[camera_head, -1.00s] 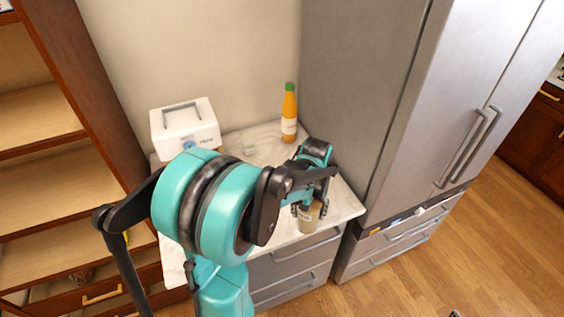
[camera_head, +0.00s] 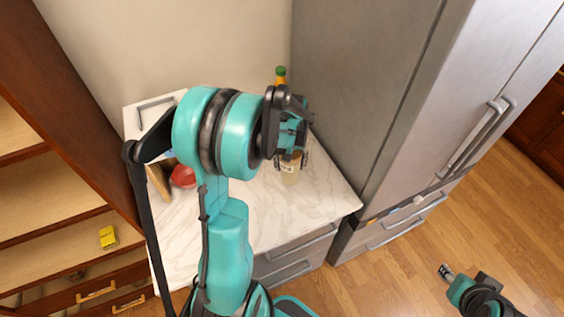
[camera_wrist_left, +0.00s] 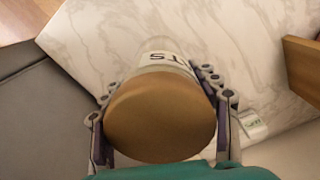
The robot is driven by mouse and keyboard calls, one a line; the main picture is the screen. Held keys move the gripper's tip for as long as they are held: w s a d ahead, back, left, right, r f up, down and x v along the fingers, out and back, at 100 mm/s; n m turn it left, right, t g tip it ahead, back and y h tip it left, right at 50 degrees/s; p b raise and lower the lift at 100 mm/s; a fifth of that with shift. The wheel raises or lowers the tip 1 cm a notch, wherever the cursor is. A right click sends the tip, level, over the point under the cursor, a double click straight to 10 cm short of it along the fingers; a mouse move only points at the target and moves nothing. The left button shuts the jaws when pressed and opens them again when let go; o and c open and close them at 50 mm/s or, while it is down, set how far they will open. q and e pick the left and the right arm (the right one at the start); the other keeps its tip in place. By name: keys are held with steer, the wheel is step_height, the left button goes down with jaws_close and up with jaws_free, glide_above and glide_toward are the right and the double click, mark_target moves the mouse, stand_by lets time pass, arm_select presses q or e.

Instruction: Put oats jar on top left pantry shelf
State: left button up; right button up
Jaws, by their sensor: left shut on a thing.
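The oats jar (camera_head: 290,168) is a pale jar with a label, held over the marble counter beside the fridge. In the left wrist view its round tan lid (camera_wrist_left: 160,118) faces the camera, with the letters "TS" on the label behind. My left gripper (camera_head: 291,152) is shut on the jar, with one finger on each side of it. I cannot tell how far the jar is above the counter. The wooden pantry shelves (camera_head: 50,203) stand at the left; their upper part is cut off. My right gripper (camera_head: 446,272) is low at the right, over the floor, and too small to read.
The marble counter (camera_head: 235,225) has a white box (camera_head: 135,122), a red item (camera_head: 182,176) and a wooden block (camera_head: 157,181) at left. An orange bottle (camera_head: 281,76) with a green cap is mostly hidden. The grey fridge (camera_head: 350,90) stands right. A yellow item (camera_head: 108,237) lies on a shelf.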

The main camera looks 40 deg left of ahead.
arm_select(q)
steer(key=shift+w+a+f+b, duration=0.1)
steer(key=shift+w+a+f, duration=0.45)
steer(key=shift+a+f, duration=0.55)
steer(key=shift+w+a+f+b, duration=0.15)
steer(key=shift+w+a+f, duration=0.45)
steer(key=shift+f, duration=0.9)
steer(key=shift+w+a+f+b, duration=0.1)
steer(key=shift+w+a+f, duration=0.4)
steer(key=shift+a+f, duration=0.65)
steer(key=shift+d+f, duration=0.1)
steer(key=shift+d, duration=0.1)
steer(key=shift+f, duration=0.1)
steer(key=o, duration=1.3)
steer(key=shift+f, duration=0.1)
steer(key=o, duration=0.4)
